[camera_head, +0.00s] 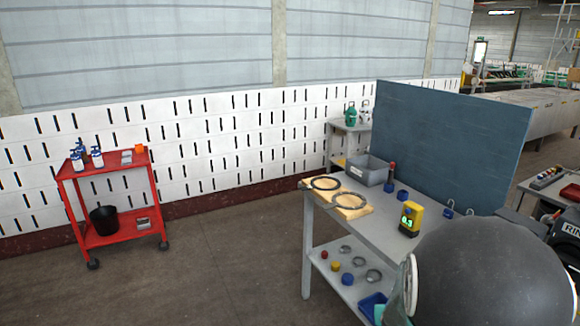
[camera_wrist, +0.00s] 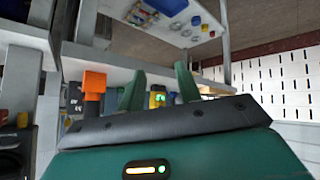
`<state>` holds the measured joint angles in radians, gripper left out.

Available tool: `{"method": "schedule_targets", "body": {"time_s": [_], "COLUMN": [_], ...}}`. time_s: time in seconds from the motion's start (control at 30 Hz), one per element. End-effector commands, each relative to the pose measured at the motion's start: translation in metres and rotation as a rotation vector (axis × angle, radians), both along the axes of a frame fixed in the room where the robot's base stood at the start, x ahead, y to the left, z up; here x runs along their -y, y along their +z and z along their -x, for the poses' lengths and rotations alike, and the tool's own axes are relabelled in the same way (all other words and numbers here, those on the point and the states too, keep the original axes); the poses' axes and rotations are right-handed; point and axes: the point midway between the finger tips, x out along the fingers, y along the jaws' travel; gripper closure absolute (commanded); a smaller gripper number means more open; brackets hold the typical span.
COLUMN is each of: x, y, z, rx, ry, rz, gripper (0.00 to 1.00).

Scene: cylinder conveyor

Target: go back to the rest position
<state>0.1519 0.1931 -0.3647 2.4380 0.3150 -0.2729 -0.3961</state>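My gripper (camera_wrist: 160,72) shows in the wrist view with two green fingers standing apart. I see nothing clasped between the fingertips. A small yellow device with a green display (camera_wrist: 157,98) shows through the gap, lower down, and seems to be behind the fingers. In the head view my gripper does not show clearly. A large dark rounded part, probably of my own arm, fills the lower right and hides part of the workbench.
A grey workbench (camera_head: 376,228) holds wooden boards with rings (camera_head: 325,183), a grey bin (camera_head: 368,170) and a yellow gauge (camera_head: 410,218). A blue panel (camera_head: 440,140) stands behind it. A red cart (camera_head: 110,169) stands at left. The floor between is clear.

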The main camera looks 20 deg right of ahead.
Motion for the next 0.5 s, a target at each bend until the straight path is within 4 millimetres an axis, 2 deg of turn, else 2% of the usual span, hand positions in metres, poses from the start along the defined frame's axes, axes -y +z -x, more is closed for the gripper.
{"method": "schedule_targets", "body": {"time_s": [0.03, 0.1, 0.23, 0.37, 0.5], "x": [-0.021, -0.049, -0.1, -0.147, -0.19], "y": [0.016, 0.034, 0.069, 0.103, 0.136], "z": [-0.007, -0.011, -0.009, 0.006, 0.033], "rx": [0.017, 0.021, 0.015, -0.014, -0.059], "ry": [0.038, 0.088, 0.182, 0.273, 0.359], "rz": [-0.042, -0.102, -0.194, -0.259, -0.297], "gripper": [0.66, 0.66, 0.66, 0.66, 0.66]}}
